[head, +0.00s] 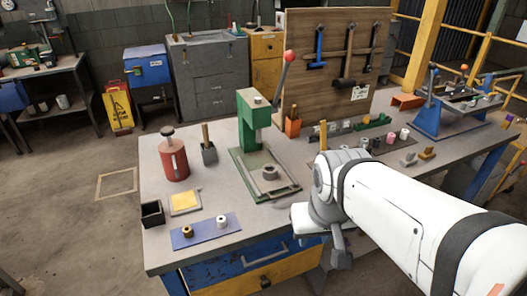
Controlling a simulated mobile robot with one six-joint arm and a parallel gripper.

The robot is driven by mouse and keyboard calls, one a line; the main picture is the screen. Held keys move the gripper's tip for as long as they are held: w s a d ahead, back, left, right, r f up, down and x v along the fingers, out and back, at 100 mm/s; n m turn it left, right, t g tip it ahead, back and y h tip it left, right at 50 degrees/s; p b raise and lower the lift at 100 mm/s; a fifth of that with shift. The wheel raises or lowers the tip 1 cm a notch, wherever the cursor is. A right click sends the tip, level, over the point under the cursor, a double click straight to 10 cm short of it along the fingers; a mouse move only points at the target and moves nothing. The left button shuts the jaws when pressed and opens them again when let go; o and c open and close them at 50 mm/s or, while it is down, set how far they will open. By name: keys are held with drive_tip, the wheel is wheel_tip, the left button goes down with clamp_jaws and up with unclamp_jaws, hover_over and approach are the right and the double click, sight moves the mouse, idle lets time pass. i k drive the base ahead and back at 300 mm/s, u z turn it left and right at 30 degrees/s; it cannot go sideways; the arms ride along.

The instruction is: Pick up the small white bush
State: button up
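A small white bush (222,221) stands upright on a blue mat (205,238) near the front left of the workbench. A brass-coloured bush (188,231) stands to its left on the same mat. Another small white cylinder (404,134) stands in a row of parts at the right of the bench. My white arm reaches in from the lower right. Its grey end part, seemingly my gripper (341,258), hangs by the bench's front edge, right of the mat and apart from the white bush. Its fingers cannot be made out.
A green press (253,125) with a grey ring on its base stands behind the mat. A red can (174,160), a black open box (152,214) and a yellow-topped tray (185,202) stand left. A wooden tool board (330,35) rises behind. Bench surface right of the mat is clear.

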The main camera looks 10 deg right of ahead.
sight(222, 222)
drive_tip(key=u, duration=0.75)
drive_tip(key=k, duration=0.65)
drive_tip(key=u, duration=0.25)
drive_tip(key=i, duration=1.05)
drive_tip(key=u, duration=0.05)
